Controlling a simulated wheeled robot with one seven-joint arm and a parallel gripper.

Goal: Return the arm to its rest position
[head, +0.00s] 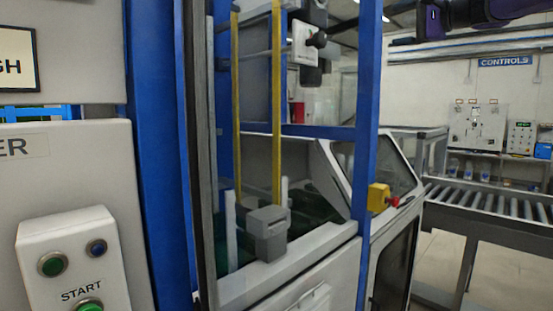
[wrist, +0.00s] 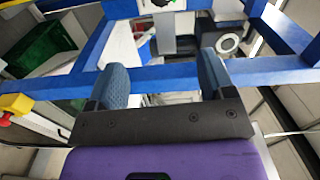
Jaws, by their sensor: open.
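My gripper (wrist: 163,85) shows in the wrist view, with its two blue padded fingers spread apart and nothing held between them. A blue frame bar runs behind the fingers in that view. In the head view a purple part of my arm (head: 470,12) shows at the top right corner, high up and apart from the machine. My gripper's fingers are not clearly visible in the head view.
A blue machine frame (head: 366,120) stands in the middle, with a yellow and red switch (head: 380,197) on it. A control box with buttons (head: 72,262) is at lower left. A roller conveyor (head: 490,198) runs at right. A green crate (wrist: 47,50) shows in the wrist view.

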